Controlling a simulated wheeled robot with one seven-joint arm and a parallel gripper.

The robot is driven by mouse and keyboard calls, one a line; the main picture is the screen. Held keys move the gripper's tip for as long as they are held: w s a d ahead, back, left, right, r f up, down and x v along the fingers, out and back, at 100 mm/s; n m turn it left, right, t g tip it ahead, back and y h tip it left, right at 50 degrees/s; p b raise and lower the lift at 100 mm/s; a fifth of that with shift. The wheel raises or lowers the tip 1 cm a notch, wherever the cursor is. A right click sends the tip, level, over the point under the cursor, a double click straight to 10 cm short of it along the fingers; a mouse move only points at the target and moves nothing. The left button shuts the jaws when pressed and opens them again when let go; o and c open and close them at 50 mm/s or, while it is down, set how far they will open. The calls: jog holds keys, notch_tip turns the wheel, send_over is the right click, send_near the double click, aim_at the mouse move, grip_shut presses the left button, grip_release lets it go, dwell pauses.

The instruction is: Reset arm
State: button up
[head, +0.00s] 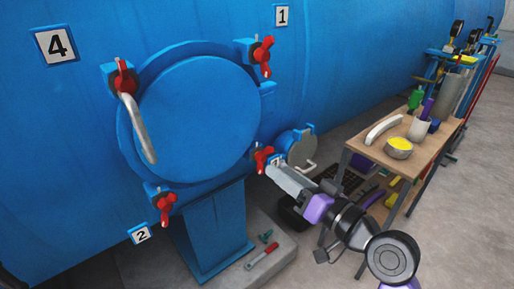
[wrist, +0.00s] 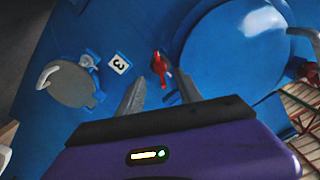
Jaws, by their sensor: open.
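My gripper (head: 272,170) reaches from the lower right towards the blue autoclave in the head view. Its tips are close to the red clamp handle (head: 262,159) at the lower right of the round blue door (head: 200,120). In the wrist view, my gripper (wrist: 160,92) is open, with its two grey fingers apart and nothing between them. The red handle (wrist: 160,67) shows just beyond the fingertips, beside the label 3 (wrist: 120,62). I cannot tell whether a finger touches it. The door (wrist: 235,50) is at the upper right there.
More red handles are by labels 4 (head: 57,44), 1 (head: 281,15) and 2 (head: 141,234). A small grey hatch (head: 299,147) is beside my gripper. Open floor lies at the lower right.

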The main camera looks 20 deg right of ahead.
jog(key=d+r+m+t+h, duration=0.2)
jog(key=d+r+h, duration=0.1)
jog(key=d, duration=0.1)
jog(key=s+d+f+h+p, duration=0.1)
jog(key=s+f+h+p, duration=0.25)
jog(key=s, duration=0.65)
jog(key=s+a+f+n+g+p, duration=0.1)
jog(key=s+a+n+g+p, duration=0.1)
jog(key=s, duration=1.1)
jog(key=s+a+n+g+p, duration=0.2)
jog(key=s+a+p, duration=0.3)
jog(key=s, duration=0.9)
jog(key=shift+a+f+y+p, duration=0.15)
jog(key=shift+f+y+p, duration=0.25)
jog(key=shift+y, duration=0.05)
